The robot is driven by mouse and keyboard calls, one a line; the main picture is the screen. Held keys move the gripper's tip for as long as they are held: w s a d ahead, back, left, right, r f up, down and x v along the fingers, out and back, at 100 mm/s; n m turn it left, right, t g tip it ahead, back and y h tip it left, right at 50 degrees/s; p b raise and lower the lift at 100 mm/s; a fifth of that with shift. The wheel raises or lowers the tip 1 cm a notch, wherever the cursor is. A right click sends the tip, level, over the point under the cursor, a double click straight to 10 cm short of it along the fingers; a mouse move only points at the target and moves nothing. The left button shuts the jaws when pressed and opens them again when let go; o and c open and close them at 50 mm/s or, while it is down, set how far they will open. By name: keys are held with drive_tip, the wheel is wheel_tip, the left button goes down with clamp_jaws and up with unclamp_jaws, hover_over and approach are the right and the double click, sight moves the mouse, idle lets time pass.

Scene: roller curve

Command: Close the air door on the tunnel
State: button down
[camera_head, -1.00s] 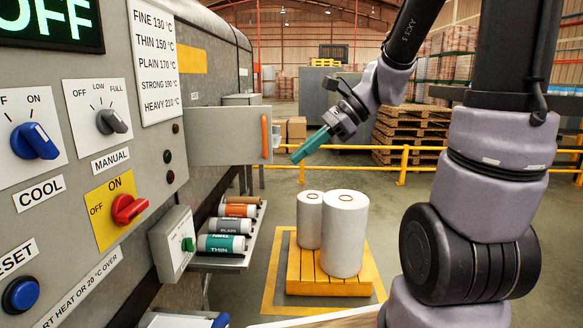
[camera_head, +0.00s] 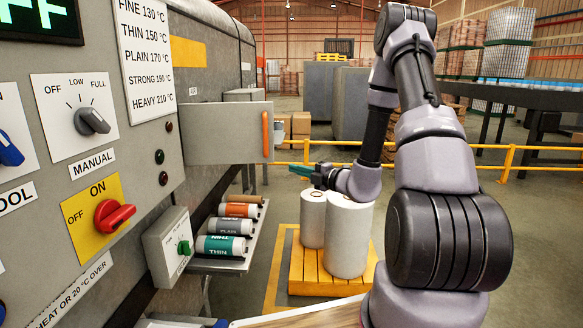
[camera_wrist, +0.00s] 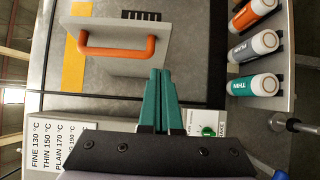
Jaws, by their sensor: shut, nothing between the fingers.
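The air door (camera_head: 228,132) is a grey panel standing out from the side of the tunnel (camera_head: 222,80), swung open, with an upright orange handle (camera_head: 265,134) near its free edge. In the wrist view the door (camera_wrist: 150,28) appears turned, with its orange handle (camera_wrist: 117,46) across it, left of and beyond the fingers. My gripper (camera_head: 296,170) is to the right of the door and a little below the handle in the head view, apart from it. Its green fingers (camera_wrist: 160,85) are shut together and empty. The door's hinge side is partly hidden by the control panel.
A tray (camera_head: 258,225) below the door holds several labelled rolls (camera_head: 227,226). Two white film rolls (camera_head: 347,235) stand on a yellow pallet (camera_head: 305,270) behind my arm. The control panel (camera_head: 125,150) fills the left. A yellow railing (camera_head: 507,163) and a dark conveyor (camera_head: 540,98) lie beyond.

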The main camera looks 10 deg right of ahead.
sight(269, 158)
drive_tip(key=w+a, duration=0.4)
drive_tip(key=w, duration=0.6)
drive_tip(key=shift+w+a, duration=0.15)
